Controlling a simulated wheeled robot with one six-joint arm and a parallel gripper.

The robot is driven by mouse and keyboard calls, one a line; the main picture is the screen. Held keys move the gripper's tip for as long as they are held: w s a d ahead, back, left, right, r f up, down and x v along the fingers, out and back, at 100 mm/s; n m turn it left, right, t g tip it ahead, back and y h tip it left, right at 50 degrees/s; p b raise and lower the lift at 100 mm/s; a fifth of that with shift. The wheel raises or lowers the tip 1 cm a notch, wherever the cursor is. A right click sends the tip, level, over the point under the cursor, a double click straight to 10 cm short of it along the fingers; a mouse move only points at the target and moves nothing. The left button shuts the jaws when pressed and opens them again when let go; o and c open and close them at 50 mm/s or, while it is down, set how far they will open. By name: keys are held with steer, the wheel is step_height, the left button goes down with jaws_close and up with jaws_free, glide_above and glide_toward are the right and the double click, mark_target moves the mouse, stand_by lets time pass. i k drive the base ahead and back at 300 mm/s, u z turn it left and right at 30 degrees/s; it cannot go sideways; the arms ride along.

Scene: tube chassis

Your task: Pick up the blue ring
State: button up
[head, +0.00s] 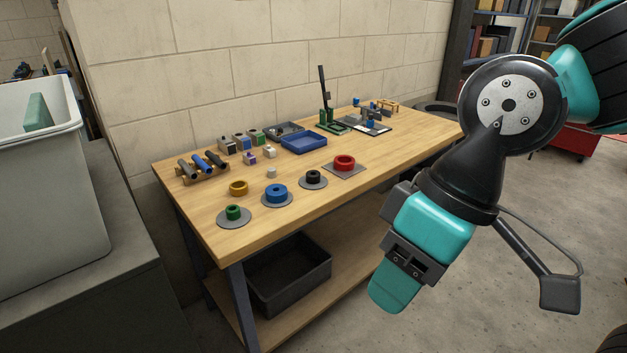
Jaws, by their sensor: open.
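The blue ring (276,192) lies on a round grey disc (263,200) near the front edge of the wooden workbench (322,197). It sits between the green and black rings. My gripper (388,295) hangs in front of the bench at the right, well apart from the ring and pointing down. It is open and holds nothing that I can see; its far finger is largely hidden.
Near the blue ring are a green ring (233,212), a yellow ring (238,188), a black ring (313,176) and a red ring (344,162). A blue tray (304,143) and a green press (327,118) stand behind. A white bin (50,190) is at left. A block wall backs the bench.

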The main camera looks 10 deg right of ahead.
mark_target(276, 193)
steer(key=u, duration=0.1)
steer(key=i, duration=1)
steer(key=u, duration=0.7)
